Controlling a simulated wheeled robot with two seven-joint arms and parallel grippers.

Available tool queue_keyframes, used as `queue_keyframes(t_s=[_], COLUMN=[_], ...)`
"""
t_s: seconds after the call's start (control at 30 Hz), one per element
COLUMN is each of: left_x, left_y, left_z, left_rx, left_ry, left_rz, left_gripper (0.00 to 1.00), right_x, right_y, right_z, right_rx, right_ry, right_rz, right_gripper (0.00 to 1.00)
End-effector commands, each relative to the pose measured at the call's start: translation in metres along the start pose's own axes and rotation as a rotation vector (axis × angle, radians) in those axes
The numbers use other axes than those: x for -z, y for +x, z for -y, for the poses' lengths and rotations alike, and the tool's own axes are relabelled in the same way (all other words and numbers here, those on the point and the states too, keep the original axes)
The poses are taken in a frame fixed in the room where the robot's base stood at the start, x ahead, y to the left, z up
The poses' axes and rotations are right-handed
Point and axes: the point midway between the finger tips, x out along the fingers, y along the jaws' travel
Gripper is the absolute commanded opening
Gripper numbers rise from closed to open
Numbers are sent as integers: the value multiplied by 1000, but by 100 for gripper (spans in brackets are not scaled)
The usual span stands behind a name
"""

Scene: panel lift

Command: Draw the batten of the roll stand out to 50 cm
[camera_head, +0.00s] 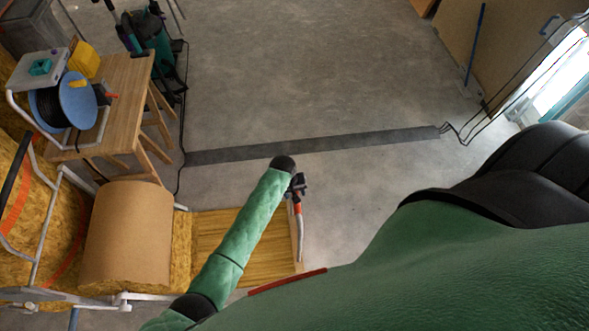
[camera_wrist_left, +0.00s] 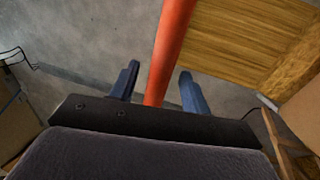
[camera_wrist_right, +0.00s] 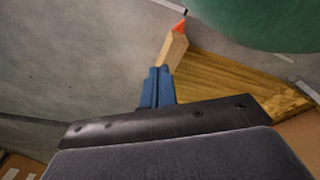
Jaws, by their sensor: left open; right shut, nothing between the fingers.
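The roll stand has a brown roll (camera_head: 125,235) at the left of the head view. A yellow-brown grained sheet (camera_head: 218,232) runs right from it to the pale batten (camera_head: 297,248). A red bar (camera_head: 298,208) stands at the batten's far end. My left gripper (camera_head: 298,184) is at this bar. In the left wrist view the red bar (camera_wrist_left: 168,50) passes between its open fingers (camera_wrist_left: 160,88), which do not close on it. My right gripper (camera_wrist_right: 158,86) is shut and empty, close to the batten's end (camera_wrist_right: 175,48) with its orange tip. The head view does not show it.
A wooden bench (camera_head: 115,105) with a blue cable reel (camera_head: 68,102) stands at the upper left. A dark strip (camera_head: 320,145) crosses the grey floor. Boards (camera_head: 495,45) lean at the upper right. The middle floor is clear. My green body hides the lower right.

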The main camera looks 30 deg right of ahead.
Motion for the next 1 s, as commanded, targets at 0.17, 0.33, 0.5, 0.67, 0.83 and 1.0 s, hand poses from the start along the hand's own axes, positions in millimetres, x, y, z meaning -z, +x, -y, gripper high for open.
queue_keyframes(t_s=[0.17,0.33,0.5,0.67,0.83,1.0], left_x=[1,1,1,0,0,0], left_y=[-14,-40,-63,-74,-77,-77], left_z=[0,0,0,0,0,-1], left_rx=[-2,-2,-1,0,0,0], left_ry=[0,1,0,0,0,0], left_rz=[-2,-3,-2,-1,0,0], left_gripper=[47,47,47,47,47,47], right_x=[0,17,28,33,34,34], right_y=[3,-7,-16,-20,-22,-22], right_z=[1,5,8,9,8,8], right_rx=[1,5,8,10,10,9], right_ry=[0,3,7,10,10,10], right_rz=[8,2,9,13,14,14], right_gripper=[0,0,0,0,0,0])
